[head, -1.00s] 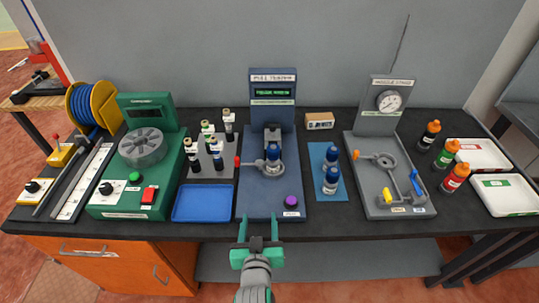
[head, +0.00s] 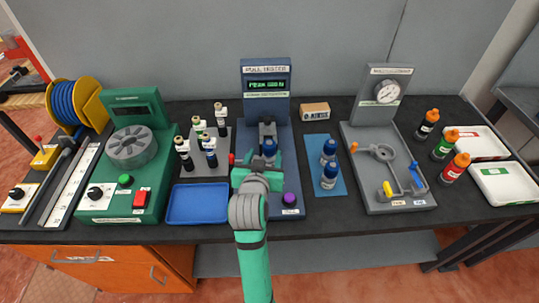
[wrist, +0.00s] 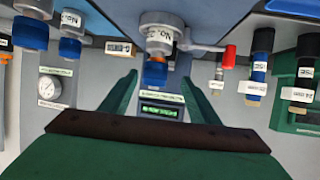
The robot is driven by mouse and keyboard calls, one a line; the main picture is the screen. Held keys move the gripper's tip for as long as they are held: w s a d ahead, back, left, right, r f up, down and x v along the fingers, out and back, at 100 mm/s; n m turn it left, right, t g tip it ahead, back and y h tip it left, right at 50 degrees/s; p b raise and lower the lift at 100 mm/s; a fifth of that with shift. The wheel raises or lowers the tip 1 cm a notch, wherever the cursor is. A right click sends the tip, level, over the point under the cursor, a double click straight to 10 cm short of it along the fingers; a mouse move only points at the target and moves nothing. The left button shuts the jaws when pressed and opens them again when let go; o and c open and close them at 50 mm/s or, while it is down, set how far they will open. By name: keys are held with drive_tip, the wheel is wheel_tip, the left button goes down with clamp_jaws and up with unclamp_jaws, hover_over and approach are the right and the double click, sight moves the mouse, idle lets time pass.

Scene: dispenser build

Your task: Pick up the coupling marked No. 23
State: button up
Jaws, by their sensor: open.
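A coupling with a blue cap, a grey body and a white "No." label (wrist: 160,45) stands in the pull tester, its blue top also in the head view (head: 269,148). The label's digits are not clear. My gripper (head: 257,171) is open and empty in front of it. In the wrist view the coupling is centred between and beyond the open fingers (wrist: 160,80). Two similar couplings, the far one (head: 329,150) and the near one (head: 329,176), stand on a blue mat (head: 336,190) to the right. Their numbers cannot be read.
The pull tester (head: 266,80) has a red-ended lever (wrist: 229,57) beside the coupling and a purple knob (head: 290,199). A gauge stand (head: 385,95) is to the right.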

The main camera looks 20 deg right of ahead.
sight(268, 151)
drive_tip(key=shift+d+x, duration=0.15)
drive_tip(key=shift+x, duration=1.35)
drive_tip(key=shift+d+x, duration=0.2)
drive_tip(key=shift+x, duration=1.25)
drive_tip(key=shift+s+d+r, duration=0.1)
drive_tip(key=shift+s+r, duration=0.05)
drive_tip(key=shift+s, duration=0.05)
drive_tip(key=c, duration=0.5)
clamp_jaws()
